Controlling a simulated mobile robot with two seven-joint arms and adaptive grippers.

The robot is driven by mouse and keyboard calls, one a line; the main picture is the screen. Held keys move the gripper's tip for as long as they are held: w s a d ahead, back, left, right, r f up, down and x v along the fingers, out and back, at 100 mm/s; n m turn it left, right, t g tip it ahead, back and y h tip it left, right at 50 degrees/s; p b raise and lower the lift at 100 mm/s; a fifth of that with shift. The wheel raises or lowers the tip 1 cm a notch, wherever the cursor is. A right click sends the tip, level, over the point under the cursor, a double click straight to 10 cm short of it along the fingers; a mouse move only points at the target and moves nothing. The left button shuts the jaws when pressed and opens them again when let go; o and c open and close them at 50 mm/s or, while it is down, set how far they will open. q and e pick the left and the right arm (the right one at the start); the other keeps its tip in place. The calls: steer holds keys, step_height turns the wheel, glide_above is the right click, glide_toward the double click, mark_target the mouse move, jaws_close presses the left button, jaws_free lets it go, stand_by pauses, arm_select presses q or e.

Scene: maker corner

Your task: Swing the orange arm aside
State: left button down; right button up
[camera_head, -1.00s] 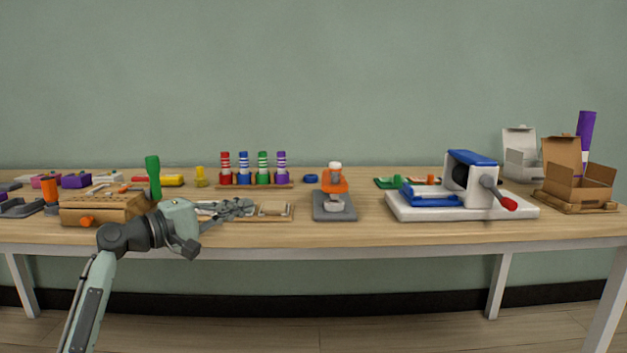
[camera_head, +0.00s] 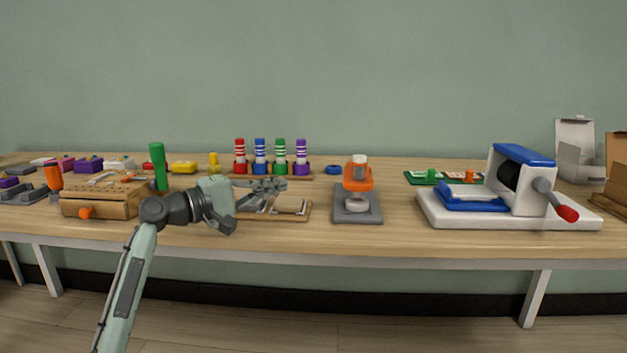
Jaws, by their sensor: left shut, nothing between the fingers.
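The orange arm (camera_head: 358,179) stands over a grey base plate (camera_head: 358,216) in the middle of the table, with a white cap-like piece on top. A white round piece (camera_head: 357,205) sits on the plate below it. My left gripper (camera_head: 281,184) is shut and empty. It is to the left of the orange arm, apart from it, over a wooden tray (camera_head: 308,212) in the picture. My right gripper is not in view.
A rack of coloured markers (camera_head: 271,172) stands behind my left gripper. A wooden box (camera_head: 100,203) is at the left. A blue and white machine with a red-tipped crank (camera_head: 510,217) stands at the right. Bare tabletop lies between the plate and that machine.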

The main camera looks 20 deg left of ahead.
mark_target(357, 171)
arm_select(q)
steer(key=x, duration=0.9)
steer(key=shift+w+d+r, duration=0.1)
steer(key=shift+w+d, duration=0.1)
steer(key=shift+w, duration=0.15)
steer(key=shift+w+d, duration=0.2)
steer(key=shift+d, duration=0.75)
steer(key=shift+w+d, duration=0.2)
steer(key=shift+d, duration=0.8)
